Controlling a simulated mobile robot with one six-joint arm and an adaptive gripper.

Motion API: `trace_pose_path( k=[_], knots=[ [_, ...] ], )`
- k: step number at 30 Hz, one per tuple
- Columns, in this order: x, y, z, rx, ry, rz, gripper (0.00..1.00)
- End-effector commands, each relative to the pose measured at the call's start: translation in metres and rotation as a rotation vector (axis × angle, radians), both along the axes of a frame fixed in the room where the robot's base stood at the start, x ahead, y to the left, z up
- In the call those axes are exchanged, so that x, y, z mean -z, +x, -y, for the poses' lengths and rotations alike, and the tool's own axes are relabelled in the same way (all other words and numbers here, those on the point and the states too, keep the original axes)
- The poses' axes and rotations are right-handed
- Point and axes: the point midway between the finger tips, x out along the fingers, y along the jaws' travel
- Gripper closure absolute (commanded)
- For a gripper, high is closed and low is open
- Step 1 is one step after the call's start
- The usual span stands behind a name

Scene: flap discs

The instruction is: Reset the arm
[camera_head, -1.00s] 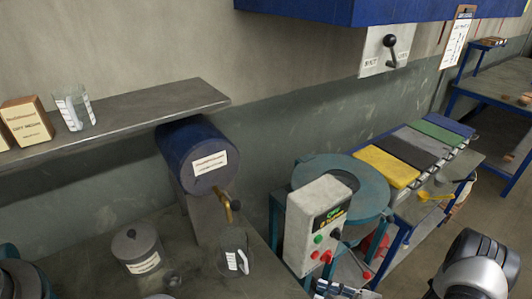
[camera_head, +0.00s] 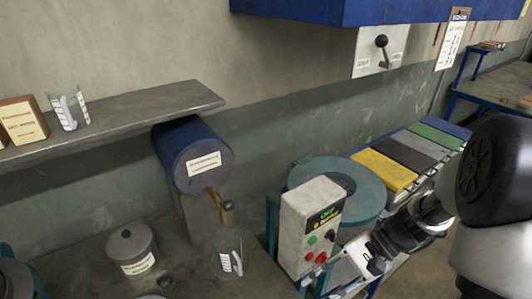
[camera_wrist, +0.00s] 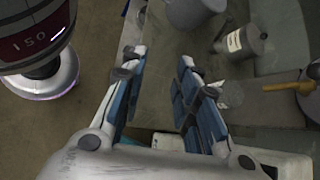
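Floor and a bench edge show below the gap. I cannot tell from the head view whether the fingers touch the box or the stand.
A teal round machine (camera_head: 367,202) stands behind the box. Yellow (camera_head: 384,170) and other coloured pads lie to its right. The left bench carries a lidded canister (camera_head: 132,250), a clear beaker (camera_head: 228,262) and a blue drum with a tap (camera_head: 194,157). Open floor lies at lower right.

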Motion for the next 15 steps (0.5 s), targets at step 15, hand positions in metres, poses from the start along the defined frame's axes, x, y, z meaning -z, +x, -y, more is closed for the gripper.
trace_pose_path(
  k=[15],
  knots=[
    [-0.088, -0.078, 0.003, -0.481, -0.588, 0.567, 0.72]
  ],
)
